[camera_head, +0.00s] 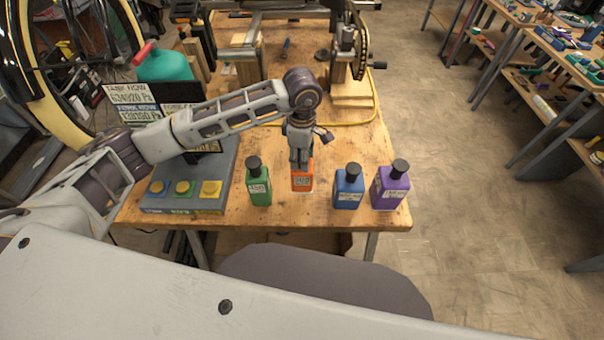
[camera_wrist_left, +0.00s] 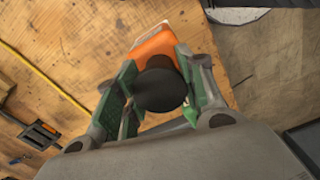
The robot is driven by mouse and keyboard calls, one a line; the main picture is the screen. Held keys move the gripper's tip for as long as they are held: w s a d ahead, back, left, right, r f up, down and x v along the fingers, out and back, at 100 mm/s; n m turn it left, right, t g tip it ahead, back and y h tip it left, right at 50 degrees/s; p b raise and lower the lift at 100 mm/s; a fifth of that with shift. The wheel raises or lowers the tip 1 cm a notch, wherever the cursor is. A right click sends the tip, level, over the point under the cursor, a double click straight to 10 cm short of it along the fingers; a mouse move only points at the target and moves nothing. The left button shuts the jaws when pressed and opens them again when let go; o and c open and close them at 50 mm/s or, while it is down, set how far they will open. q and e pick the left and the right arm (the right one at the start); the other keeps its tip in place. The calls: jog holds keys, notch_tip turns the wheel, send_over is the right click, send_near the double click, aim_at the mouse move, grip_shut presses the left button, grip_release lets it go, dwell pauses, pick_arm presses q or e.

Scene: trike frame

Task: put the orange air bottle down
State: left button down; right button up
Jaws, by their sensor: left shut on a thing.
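The orange air bottle (camera_head: 302,180) stands upright at the front of the wooden workbench, between the green and blue bottles. My left gripper (camera_head: 300,160) comes down on it from above and is shut on its dark cap, which the fingers hide in the head view. In the left wrist view, the black cap (camera_wrist_left: 160,88) sits between the green-padded fingers, with the orange body (camera_wrist_left: 155,45) beyond it. The bottle looks to be at bench level, but I cannot tell whether its base touches the wood. My right gripper is not in view.
A green bottle (camera_head: 258,184) stands close on the left. A blue bottle (camera_head: 348,188) and a purple bottle (camera_head: 390,187) stand on the right. A grey box with coloured buttons (camera_head: 184,188) is at the bench's left. A yellow cable (camera_head: 350,124) crosses behind; the bench's front edge is near.

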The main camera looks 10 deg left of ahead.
pick_arm(q)
notch_tip(320, 180, down, 2)
jog(key=shift+f, duration=0.6)
jog(key=shift+f+p, duration=0.55)
jog(key=shift+f, duration=1.5)
jog(key=c, duration=0.9)
grip_release()
